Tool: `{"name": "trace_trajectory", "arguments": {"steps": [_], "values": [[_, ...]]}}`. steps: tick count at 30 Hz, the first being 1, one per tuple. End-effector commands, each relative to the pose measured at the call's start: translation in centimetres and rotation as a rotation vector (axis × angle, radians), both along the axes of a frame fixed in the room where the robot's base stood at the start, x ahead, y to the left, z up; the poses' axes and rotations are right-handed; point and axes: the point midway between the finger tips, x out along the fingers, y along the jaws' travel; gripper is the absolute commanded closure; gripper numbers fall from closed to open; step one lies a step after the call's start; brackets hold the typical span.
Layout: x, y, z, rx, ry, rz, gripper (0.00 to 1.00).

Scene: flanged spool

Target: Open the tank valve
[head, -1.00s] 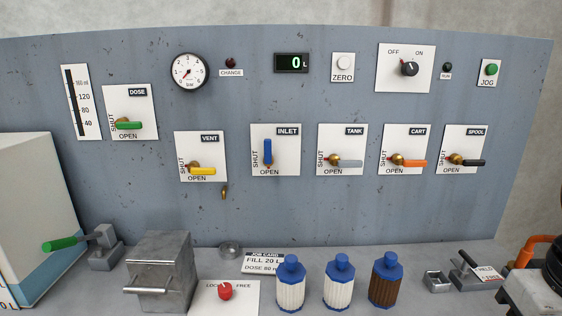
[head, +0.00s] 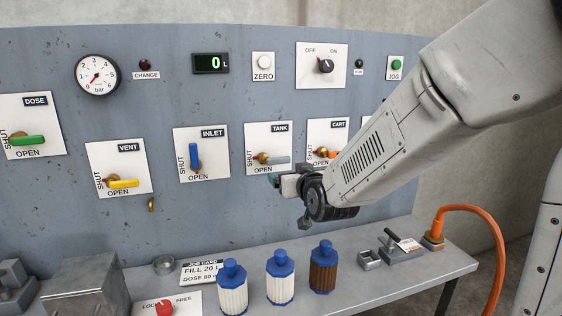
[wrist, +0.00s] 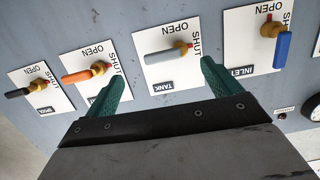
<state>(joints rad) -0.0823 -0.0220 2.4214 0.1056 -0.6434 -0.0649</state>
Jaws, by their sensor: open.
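The tank valve has a grey lever (head: 279,160) on a brass hub, on a white plate marked TANK, SHUT and OPEN. The lever lies level, pointing right from its hub in the head view. In the wrist view, which is upside down, the tank lever (wrist: 166,56) points left. My gripper (head: 274,181) is just in front of the plate's lower edge. In the wrist view my gripper (wrist: 163,77) is open and empty, its green fingers apart. The lever lies beyond and between the fingertips in that view; I see no contact.
The inlet valve's blue lever (head: 194,157) stands upright left of the tank plate. The cart valve's orange lever (head: 322,154) is close on the right, partly behind my arm. Bottles (head: 281,277) stand on the bench below. The panel left of the tank plate is unblocked.

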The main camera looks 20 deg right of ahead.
Motion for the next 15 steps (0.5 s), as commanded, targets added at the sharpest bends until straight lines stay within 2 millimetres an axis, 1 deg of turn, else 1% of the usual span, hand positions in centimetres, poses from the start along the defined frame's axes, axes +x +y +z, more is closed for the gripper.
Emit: {"name": "trace_trajectory", "arguments": {"steps": [1,6,11,15], "values": [[0.8,0.1,-0.2,-0.002,-0.048,-0.004,0.1],[2.1,0.2,0.4,-0.006,-0.164,-0.015,0.1],[3.5,0.2,0.6,-0.006,-0.189,-0.018,0.1],[5.8,0.2,0.6,-0.006,-0.188,-0.018,0.1]]}}
